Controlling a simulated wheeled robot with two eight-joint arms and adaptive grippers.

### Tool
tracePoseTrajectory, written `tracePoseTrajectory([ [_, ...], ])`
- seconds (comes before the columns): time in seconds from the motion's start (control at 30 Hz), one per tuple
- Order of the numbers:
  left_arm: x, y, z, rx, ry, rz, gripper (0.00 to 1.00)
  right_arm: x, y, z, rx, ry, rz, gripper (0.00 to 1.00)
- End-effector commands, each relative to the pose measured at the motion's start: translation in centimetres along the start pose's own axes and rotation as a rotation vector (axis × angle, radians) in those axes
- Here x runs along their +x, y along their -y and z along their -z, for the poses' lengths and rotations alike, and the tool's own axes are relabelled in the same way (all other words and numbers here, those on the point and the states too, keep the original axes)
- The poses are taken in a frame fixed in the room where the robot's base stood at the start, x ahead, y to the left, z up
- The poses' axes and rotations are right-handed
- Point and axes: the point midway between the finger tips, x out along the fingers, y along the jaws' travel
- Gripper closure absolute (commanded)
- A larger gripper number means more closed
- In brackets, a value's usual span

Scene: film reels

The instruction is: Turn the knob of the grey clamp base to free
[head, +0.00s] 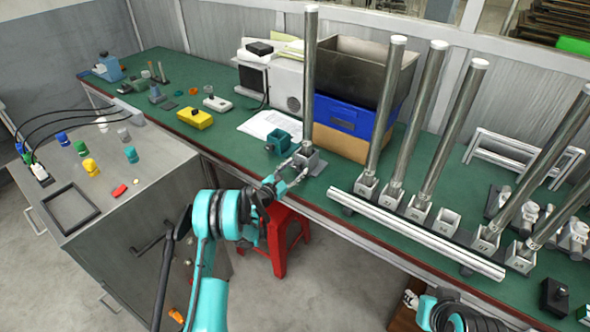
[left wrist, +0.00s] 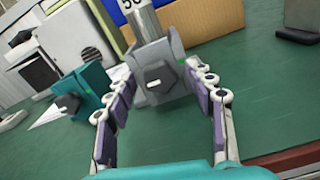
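The grey clamp base (head: 308,158) stands on the green bench with a tall metal tube (head: 310,75) upright in it. In the left wrist view the grey clamp base (left wrist: 165,55) shows its dark grey knob (left wrist: 155,83) with a white mark lying about level. My left gripper (head: 291,172) is at the front of the base. In the left wrist view its fingers (left wrist: 166,108) are spread, with the knob beyond and between them and a gap on both sides. Only part of my right arm shows at the bottom right; its gripper is out of frame.
A teal clamp base (head: 279,141) stands close to the left of the grey one, also in the left wrist view (left wrist: 88,90). A blue bin (head: 340,115) and cardboard box are behind. More tubes in clamp bases (head: 367,188) stand to the right behind a white rail (head: 415,234).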

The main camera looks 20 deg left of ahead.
Motion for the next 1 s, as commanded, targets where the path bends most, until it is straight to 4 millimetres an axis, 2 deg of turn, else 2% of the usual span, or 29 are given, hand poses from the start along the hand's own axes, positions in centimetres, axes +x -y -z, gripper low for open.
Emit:
tracePoseTrajectory([
  [0.17,-0.1,0.0,0.0,0.0,0.0,0.0,0.46,0.0,0.0,0.0,0.0,0.0,0.0,0.6],
  [0.27,-1.0,-0.1,0.0,0.0,0.0,-0.001,0.46,0.0,0.0,0.0,0.0,0.0,0.0,0.6],
  [0.7,-9.8,-0.1,0.0,0.0,0.0,-0.002,0.46,0.0,0.0,0.0,0.0,0.0,0.0,0.6],
  [0.83,-11.4,-0.1,0.0,0.0,0.0,-0.001,0.46,0.0,0.0,0.0,0.0,0.0,0.0,0.6],
  [1.0,-12.0,0.0,0.0,0.0,0.0,0.0,0.46,0.0,0.0,0.0,0.0,0.0,0.0,0.6],
])
